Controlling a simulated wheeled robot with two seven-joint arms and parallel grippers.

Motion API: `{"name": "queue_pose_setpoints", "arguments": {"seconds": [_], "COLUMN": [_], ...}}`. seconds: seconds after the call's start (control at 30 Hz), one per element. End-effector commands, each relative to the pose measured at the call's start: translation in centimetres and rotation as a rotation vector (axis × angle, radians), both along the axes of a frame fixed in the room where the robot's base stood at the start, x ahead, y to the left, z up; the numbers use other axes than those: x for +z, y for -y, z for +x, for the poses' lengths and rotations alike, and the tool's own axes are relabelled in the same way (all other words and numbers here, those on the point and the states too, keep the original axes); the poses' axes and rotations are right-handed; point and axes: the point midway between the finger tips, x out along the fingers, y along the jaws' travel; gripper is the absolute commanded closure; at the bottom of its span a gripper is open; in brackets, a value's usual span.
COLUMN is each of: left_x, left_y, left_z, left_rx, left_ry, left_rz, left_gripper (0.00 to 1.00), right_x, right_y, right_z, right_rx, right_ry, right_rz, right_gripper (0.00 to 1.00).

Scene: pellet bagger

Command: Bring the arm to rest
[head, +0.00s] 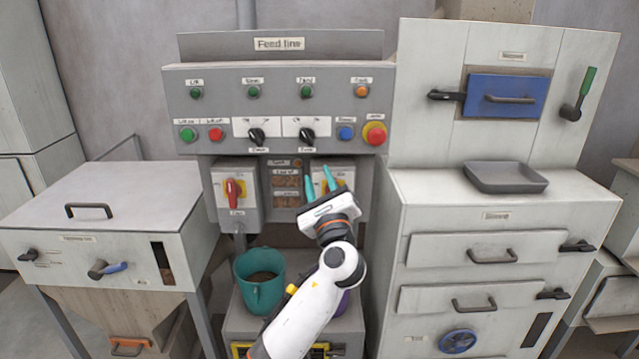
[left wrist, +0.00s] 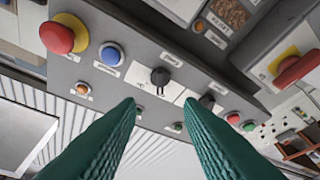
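My left gripper (head: 320,178) is raised in front of the feed line panel (head: 275,115), with its teal fingers pointing up. It is in front of the grey switch box at the panel's lower right and hides part of it. In the left wrist view, the two green fingers of the gripper (left wrist: 160,105) are apart with nothing between them. Beyond them is the panel with its black knobs (left wrist: 161,77), blue button (left wrist: 111,54) and red button on yellow (left wrist: 63,34). Whether the fingers touch anything is not clear, but a gap seems to show. My right gripper is not in view.
A teal jug (head: 260,283) stands on a low grey stand beside my left forearm. A grey cabinet (head: 105,225) stands at the left. At the right, a white cabinet (head: 500,215) carries a dark tray (head: 505,178) and has drawers with protruding handles.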

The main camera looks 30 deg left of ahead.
Motion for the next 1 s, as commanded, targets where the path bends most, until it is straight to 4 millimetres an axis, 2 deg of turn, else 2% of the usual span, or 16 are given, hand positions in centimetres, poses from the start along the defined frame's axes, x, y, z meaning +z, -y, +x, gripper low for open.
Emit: {"name": "queue_pose_setpoints", "arguments": {"seconds": [0.33, 0.4, 0.47, 0.57, 0.73, 0.8, 0.87, 0.9, 0.97, 1.0], "left_x": [-0.1, -0.8, -2.4, -7.3, -20.0, -25.4, -29.9, -32.8, -37.2, -40.0], "left_y": [0.0, 0.0, 0.1, 0.5, 1.7, 2.3, 2.8, 3.1, 3.6, 4.0], "left_z": [0.1, 0.3, 0.8, 2.1, 3.1, 2.5, 1.5, 0.7, -0.9, -2.2], "left_rx": [-0.001, -0.012, -0.032, -0.098, -0.219, -0.247, -0.261, -0.265, -0.261, -0.252], "left_ry": [-0.001, -0.01, -0.03, -0.085, -0.209, -0.256, -0.29, -0.312, -0.341, -0.358], "left_rz": [-0.001, -0.013, -0.037, -0.123, -0.385, -0.511, -0.62, -0.696, -0.809, -0.886], "left_gripper": [0.66, 0.66, 0.66, 0.66, 0.66, 0.66, 0.66, 0.66, 0.66, 0.66], "right_x": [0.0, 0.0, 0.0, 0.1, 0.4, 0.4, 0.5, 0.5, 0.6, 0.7], "right_y": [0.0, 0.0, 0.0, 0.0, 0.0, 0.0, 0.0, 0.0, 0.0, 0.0], "right_z": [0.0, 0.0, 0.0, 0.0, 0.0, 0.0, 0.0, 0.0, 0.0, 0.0], "right_rx": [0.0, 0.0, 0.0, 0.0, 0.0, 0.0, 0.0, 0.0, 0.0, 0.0], "right_ry": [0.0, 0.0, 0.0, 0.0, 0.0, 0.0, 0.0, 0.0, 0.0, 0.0], "right_rz": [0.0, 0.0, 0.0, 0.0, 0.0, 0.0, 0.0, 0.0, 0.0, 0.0], "right_gripper": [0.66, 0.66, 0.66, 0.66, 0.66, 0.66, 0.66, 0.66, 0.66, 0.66]}}
